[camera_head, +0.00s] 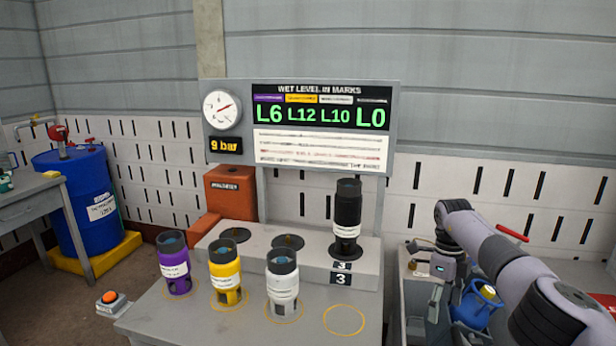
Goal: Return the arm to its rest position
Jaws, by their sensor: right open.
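My right arm comes in from the right side, and its gripper (434,303) points down at the right of the table. It is open, and I see nothing between its fingers. It is apart from the cylinders. A black cylinder (347,212) stands upright on the raised step at the back right, above a label "3". A purple cylinder (174,264), a yellow cylinder (225,272) and a white cylinder (283,287) stand in a row on the lower table. My left gripper does not show.
An empty yellow ring (344,320) marks the table's front right. A display board (330,145) stands behind. A red button box (110,302) and blue drum (85,205) are at left.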

